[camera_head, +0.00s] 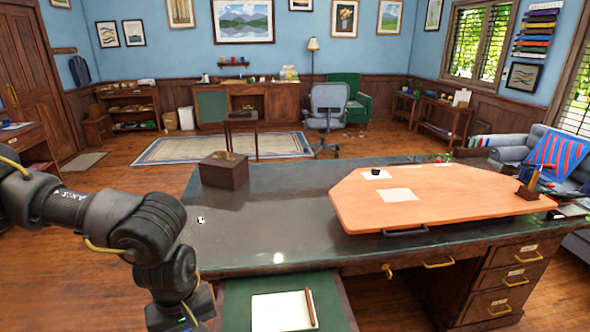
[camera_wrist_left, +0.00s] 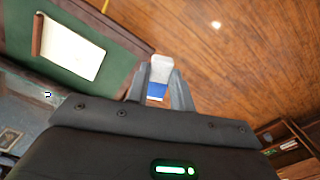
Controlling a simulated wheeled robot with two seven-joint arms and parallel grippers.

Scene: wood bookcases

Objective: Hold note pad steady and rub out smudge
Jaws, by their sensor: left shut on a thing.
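The note pad (camera_head: 281,312) lies on the green pull-out leaf (camera_head: 242,290) at the front of the desk, and it also shows in the left wrist view (camera_wrist_left: 72,50). A thin brown stick-like thing (camera_head: 311,308) lies along one edge of the pad. I cannot make out a smudge on it. My left gripper (camera_wrist_left: 160,82) is shut on a white and blue eraser (camera_wrist_left: 160,70), held out over the wood floor beside the leaf, apart from the pad. In the head view my left arm hides its own fingers. My right gripper is in neither view.
The dark desk top (camera_head: 270,225) holds a brown box (camera_head: 224,170) and a tilted-looking wooden board (camera_head: 450,195) with papers and a pen holder (camera_head: 528,189). A small black-and-white thing (camera_head: 200,219) lies near the left edge. The desk's middle is clear.

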